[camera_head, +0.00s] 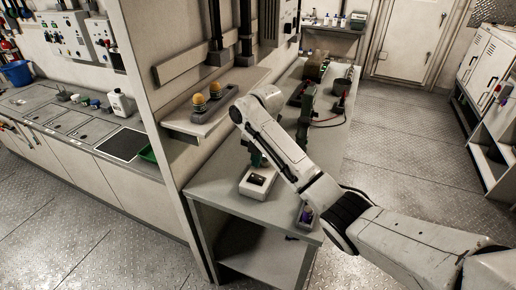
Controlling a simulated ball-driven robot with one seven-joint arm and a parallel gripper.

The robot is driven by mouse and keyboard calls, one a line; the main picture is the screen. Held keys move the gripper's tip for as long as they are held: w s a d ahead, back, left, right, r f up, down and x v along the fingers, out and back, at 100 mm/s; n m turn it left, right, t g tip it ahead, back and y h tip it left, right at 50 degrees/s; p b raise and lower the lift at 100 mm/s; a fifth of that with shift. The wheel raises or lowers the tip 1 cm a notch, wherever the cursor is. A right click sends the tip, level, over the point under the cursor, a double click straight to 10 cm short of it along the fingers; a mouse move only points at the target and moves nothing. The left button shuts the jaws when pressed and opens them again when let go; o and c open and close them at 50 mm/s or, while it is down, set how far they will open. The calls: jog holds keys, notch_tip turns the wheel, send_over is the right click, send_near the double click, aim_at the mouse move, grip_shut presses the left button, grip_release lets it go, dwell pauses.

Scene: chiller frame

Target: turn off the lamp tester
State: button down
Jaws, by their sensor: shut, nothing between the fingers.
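A small white box with a dark panel on its front (257,187) sits on the near part of the grey bench; it looks like the lamp tester. Its switch and lamp state are too small to tell. My arm crosses the picture from the lower right and bends down over the bench. My gripper (256,158) is partly hidden behind my own arm. It shows as a dark shape just above the back of the white box, shut and empty. I cannot tell whether it touches the box.
A small dark item with purple (306,215) lies near the bench's front right corner. The floor to the right is clear.

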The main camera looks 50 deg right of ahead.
aim_at(254, 175)
jog(key=shift+w+a+f+p, duration=0.1)
jog(key=shift+w+f+p, duration=0.1)
jog(key=shift+f, duration=0.95)
jog(key=shift+w+f+p, duration=0.1)
jog(key=shift+f+p, duration=0.05)
jog(key=shift+f, duration=0.95)
jog(key=shift+w+a+f, duration=0.1)
jog(key=shift+f, duration=0.3)
jog(key=shift+r, duration=0.2)
jog(key=shift+s+d+p, duration=0.3)
jog(key=shift+s+p, duration=0.4)
jog(key=shift+s, duration=0.15)
